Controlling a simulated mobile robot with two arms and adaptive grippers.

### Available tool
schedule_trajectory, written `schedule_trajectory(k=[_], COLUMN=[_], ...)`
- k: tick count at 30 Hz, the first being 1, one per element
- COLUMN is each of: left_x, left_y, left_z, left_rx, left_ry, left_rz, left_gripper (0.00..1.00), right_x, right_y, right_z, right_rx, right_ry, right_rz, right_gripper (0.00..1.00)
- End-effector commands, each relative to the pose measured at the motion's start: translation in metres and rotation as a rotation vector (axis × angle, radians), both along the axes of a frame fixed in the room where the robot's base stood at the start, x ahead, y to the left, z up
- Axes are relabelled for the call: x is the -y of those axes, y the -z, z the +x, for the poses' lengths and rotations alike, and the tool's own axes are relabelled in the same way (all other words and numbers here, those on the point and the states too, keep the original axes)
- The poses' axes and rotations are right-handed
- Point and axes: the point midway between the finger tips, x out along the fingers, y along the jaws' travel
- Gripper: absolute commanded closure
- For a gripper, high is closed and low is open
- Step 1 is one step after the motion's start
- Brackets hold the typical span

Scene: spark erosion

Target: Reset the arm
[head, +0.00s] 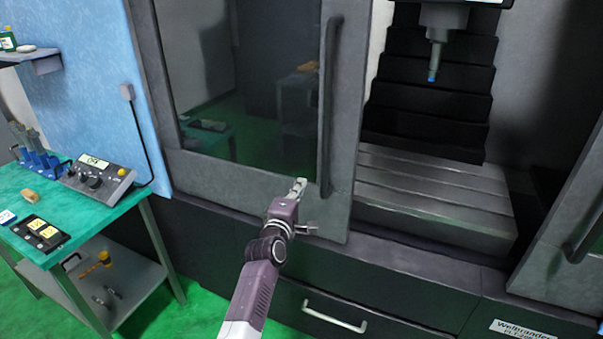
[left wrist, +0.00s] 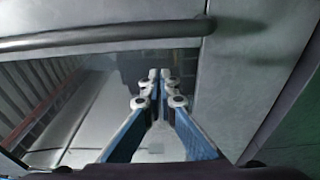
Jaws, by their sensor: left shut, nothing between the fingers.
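My left arm reaches up from the bottom middle of the head view. Its gripper (head: 299,187) is in front of the machine's left sliding door (head: 220,168), just left of the lower end of the door's long vertical handle (head: 329,110). In the left wrist view the two fingers (left wrist: 160,78) come together at their tips, shut with nothing between them. The door handle (left wrist: 110,38) runs across the top of that view, apart from the fingertips. I cannot tell whether the gripper touches the door. My right gripper is in neither view.
The machine stands open at the middle, showing a slotted table (head: 435,195) under a spindle head (head: 437,50). A right door (head: 570,225) has its own handle. A drawer handle (head: 335,317) juts out below. A green-topped bench (head: 95,215) with a control box (head: 97,178) stands at left.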

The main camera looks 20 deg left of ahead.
Motion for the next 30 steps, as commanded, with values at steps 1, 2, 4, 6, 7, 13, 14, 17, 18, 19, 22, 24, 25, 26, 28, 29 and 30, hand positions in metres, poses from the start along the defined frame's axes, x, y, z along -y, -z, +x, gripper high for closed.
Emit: schedule_trajectory(k=[1, 2, 4, 6, 7, 13, 14, 17, 18, 19, 22, 24, 25, 26, 28, 29, 30], left_x=[0.0, 0.0, 0.0, 0.001, 0.001, 0.002, 0.002, 0.002, 0.003, 0.004, 0.01, 0.017, 0.02, 0.024, 0.031, 0.034, 0.037], left_y=[-0.004, -0.004, -0.004, -0.003, -0.003, -0.002, -0.001, 0.002, 0.007, 0.013, 0.055, 0.098, 0.12, 0.141, 0.193, 0.214, 0.242], left_z=[-0.01, -0.015, -0.026, -0.035, -0.038, -0.05, -0.051, -0.052, -0.053, -0.054, -0.06, -0.07, -0.076, -0.082, -0.101, -0.11, -0.122], left_rx=[-0.003, -0.002, -0.002, -0.001, -0.001, 0.002, 0.002, -0.001, -0.01, -0.019, -0.084, -0.152, -0.187, -0.221, -0.304, -0.337, -0.381], left_ry=[-0.001, -0.002, -0.002, -0.002, -0.002, -0.002, -0.002, -0.001, 0.0, 0.003, 0.019, 0.041, 0.054, 0.068, 0.107, 0.125, 0.15], left_rz=[0.001, 0.001, 0.0, 0.001, 0.002, 0.001, 0.001, 0.004, 0.01, 0.02, 0.08, 0.149, 0.185, 0.222, 0.312, 0.349, 0.4], left_gripper=[1.0, 1.0, 1.0, 1.0, 1.0, 1.0, 1.0, 1.0, 1.0, 1.0, 1.0, 1.0, 1.0, 1.0, 1.0, 1.0, 1.0], right_x=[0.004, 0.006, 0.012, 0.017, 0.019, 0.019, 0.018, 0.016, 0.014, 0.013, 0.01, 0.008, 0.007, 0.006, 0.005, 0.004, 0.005], right_y=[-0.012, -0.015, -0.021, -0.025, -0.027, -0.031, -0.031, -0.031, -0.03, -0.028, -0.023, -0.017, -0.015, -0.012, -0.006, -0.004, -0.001], right_z=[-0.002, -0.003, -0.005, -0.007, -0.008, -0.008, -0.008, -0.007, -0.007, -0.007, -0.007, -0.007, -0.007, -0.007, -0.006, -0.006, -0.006], right_rx=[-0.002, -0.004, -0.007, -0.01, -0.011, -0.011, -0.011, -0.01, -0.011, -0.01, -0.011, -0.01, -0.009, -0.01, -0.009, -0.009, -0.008], right_ry=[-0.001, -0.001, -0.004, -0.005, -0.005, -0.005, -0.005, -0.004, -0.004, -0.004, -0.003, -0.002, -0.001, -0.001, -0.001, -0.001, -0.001], right_rz=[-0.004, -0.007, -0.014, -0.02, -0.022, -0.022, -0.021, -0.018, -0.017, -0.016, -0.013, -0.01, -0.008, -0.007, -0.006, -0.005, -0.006], right_gripper=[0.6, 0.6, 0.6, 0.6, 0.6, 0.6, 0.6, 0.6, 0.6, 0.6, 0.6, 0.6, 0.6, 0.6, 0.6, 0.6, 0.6])
